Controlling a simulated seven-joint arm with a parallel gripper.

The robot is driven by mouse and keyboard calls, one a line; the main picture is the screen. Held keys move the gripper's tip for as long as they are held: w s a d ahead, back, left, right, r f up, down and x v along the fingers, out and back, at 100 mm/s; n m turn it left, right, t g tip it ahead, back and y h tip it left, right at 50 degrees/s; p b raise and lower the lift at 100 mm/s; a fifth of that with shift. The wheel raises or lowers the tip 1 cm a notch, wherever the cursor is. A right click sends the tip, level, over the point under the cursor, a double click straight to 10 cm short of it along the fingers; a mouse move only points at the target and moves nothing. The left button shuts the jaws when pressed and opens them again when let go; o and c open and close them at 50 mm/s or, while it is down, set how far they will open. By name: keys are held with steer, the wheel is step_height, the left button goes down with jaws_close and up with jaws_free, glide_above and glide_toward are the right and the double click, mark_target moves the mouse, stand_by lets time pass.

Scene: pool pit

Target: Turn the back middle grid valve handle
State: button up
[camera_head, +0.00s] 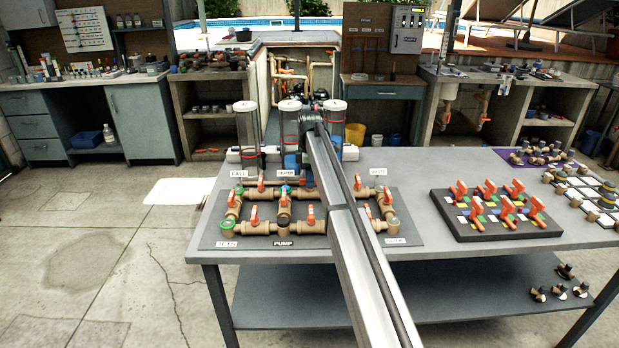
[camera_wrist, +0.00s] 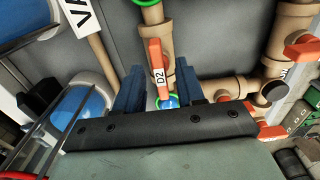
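The valve grid (camera_head: 270,227) is a set of tan pipes with orange handles on a dark board on the table. In the wrist view an orange handle marked D2 (camera_wrist: 157,62) stands on a tan pipe. A blue cap with a green ring (camera_wrist: 168,100) is at its lower end. My gripper (camera_wrist: 160,85) is open, its two blue fingers on either side of the D2 handle; I cannot tell whether either touches it. In the head view my arm covers part of the grid's back, and I cannot make out the fingers there.
Clear cylinders with white caps (camera_head: 246,125) stand behind the grid. A dark board with several orange handles (camera_head: 490,208) lies to the right. In the wrist view another orange handle (camera_wrist: 303,47) is at the right and a blue-and-white cylinder (camera_wrist: 85,105) at the left.

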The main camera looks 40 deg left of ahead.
step_height(320, 180, up, 14)
stand_by(0.7)
steer(key=shift+f, duration=0.1)
stand_by(0.3)
